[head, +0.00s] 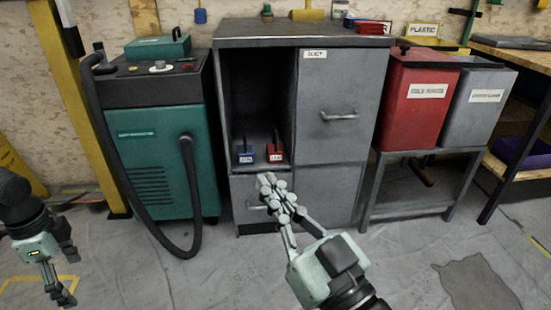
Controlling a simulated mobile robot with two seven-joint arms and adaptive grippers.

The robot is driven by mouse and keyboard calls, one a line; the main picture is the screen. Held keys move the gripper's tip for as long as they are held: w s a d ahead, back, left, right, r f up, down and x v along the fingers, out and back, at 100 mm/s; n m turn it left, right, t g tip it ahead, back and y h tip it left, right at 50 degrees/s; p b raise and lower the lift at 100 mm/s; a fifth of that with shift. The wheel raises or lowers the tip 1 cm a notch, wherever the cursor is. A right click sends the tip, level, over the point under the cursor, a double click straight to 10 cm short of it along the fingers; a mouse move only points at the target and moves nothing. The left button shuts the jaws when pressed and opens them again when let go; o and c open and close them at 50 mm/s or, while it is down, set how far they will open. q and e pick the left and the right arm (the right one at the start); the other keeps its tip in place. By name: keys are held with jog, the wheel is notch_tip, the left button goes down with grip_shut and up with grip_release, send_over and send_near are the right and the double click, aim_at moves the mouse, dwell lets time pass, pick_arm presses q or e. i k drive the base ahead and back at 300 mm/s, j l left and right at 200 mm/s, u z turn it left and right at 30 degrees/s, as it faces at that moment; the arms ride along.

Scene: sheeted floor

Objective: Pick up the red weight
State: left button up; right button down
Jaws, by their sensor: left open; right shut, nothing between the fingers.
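The red weight (275,156) stands in the open left compartment of the grey cabinet (338,102), with a dark upright handle and a white label. A blue weight (245,158) of similar shape stands just left of it. My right gripper (266,180) is shut and empty in front of the cabinet, a little below the red weight in the picture and apart from it. My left gripper (70,278) is open and empty over the floor at the far left.
A teal machine (160,160) with a black hose stands left of the cabinet. A red bin (417,105) and a grey bin (478,105) stand on a metal stand to the right. A closed cabinet door with a handle (339,116) is beside the open compartment. The sheeted floor in front is mostly clear.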

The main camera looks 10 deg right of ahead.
aim_at(274, 150)
jog(key=i+l+z, duration=0.15)
jog(key=i+l, duration=0.15)
jog(key=i+l+z, duration=0.2)
jog(key=i, duration=0.3)
jog(key=i+l+z, duration=0.15)
jog(key=i, duration=0.25)
jog(key=i+l+z, duration=0.15)
jog(key=i+l, duration=0.35)
jog(key=l, duration=0.1)
